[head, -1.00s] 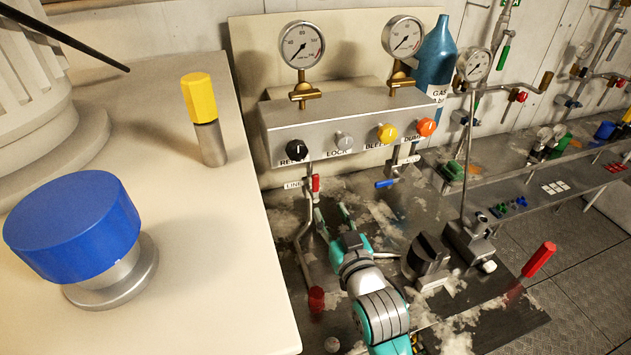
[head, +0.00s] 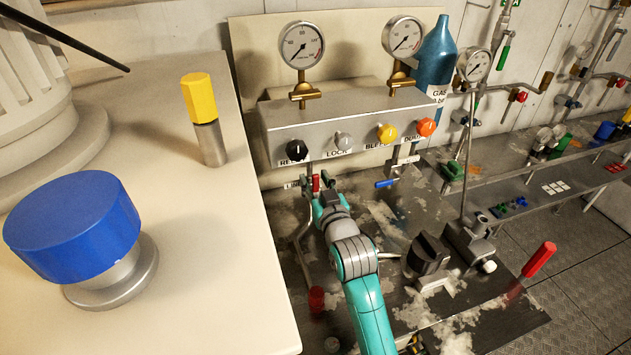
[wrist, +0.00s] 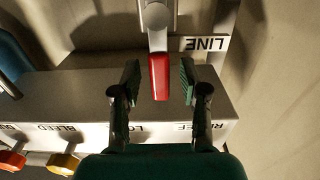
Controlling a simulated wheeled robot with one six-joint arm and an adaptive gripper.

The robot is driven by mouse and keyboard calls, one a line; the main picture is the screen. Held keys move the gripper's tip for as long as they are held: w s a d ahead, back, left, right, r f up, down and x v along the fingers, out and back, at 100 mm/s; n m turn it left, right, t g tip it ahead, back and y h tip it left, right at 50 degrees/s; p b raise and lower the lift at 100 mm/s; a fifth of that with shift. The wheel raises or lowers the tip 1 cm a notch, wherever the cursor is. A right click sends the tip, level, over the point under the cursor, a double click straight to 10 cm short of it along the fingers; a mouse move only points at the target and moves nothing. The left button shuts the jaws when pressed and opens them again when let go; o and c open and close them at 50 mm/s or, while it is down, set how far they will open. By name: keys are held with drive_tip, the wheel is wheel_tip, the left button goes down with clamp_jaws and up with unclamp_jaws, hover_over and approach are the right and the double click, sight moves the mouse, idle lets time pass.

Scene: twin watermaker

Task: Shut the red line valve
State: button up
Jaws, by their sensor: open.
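The red line valve handle (head: 316,183) sits on a pipe below the panel box, by the LINE label (head: 292,185). In the wrist view the red handle (wrist: 159,77) points along its grey pipe fitting (wrist: 156,18), with the LINE label (wrist: 205,44) beside it. My gripper (head: 318,182) is at the handle in the head view. In the wrist view my gripper (wrist: 158,80) is open, one finger on each side of the handle, with a visible gap on both sides. The handle's upper end meets the fitting; its free end lies between the fingers.
The panel box (head: 350,125) with black (head: 295,150), grey, yellow and orange knobs is just above my gripper. A blue-handled valve (head: 386,184) is to its right. A black rotary switch (head: 428,252) stands right of my arm. The cream counter (head: 220,240) is at left.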

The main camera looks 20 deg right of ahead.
clamp_jaws()
drive_tip(key=shift+d, duration=0.1)
idle(0.4)
drive_tip(key=d+f+m, duration=0.5)
drive_tip(key=m, duration=1.2)
drive_tip(key=shift+d+f+m, duration=0.3)
drive_tip(key=shift+d+f, duration=0.05)
idle(0.5)
